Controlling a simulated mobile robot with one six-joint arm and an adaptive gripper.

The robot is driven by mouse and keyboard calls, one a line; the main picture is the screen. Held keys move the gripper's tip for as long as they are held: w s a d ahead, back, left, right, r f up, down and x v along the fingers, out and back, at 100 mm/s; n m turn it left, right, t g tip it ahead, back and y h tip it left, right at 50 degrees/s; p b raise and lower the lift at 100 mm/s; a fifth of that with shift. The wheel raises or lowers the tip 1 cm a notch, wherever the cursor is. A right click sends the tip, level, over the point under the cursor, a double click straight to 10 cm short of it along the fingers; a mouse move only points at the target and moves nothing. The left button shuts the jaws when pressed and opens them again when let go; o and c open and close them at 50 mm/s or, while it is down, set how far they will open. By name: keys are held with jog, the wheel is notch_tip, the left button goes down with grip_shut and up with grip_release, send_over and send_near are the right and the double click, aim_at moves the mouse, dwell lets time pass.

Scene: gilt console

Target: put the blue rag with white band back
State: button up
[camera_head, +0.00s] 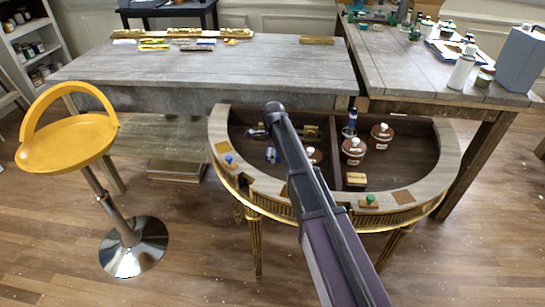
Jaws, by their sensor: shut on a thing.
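My arm reaches up over the half-round console (222,128) and hides part of its left compartment. A small dark part that looks like my gripper (258,132) shows just left of the arm's far end; its fingertips are not clear. A small blue thing with pale patches (271,155), which looks like the blue rag with white band, shows beside the arm in the left compartment. Whether it touches the compartment floor cannot be told. My gripper appears shut on it, but the contact is partly hidden by my arm.
A divider splits the console. The right compartment holds brown lidded jars (381,137), a dark blue bottle (350,124) and a small labelled block (355,179). A blue knob (229,160) and a green knob (371,200) sit on the rim. A yellow stool (68,145) stands left.

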jog(key=shift+f, duration=0.15)
jog(key=o, duration=0.8)
jog(key=shift+o, duration=0.2)
notch_tip(320, 180, up, 12)
jog(key=p, duration=1.2)
jog(key=shift+r, duration=0.2)
dwell(0.3)
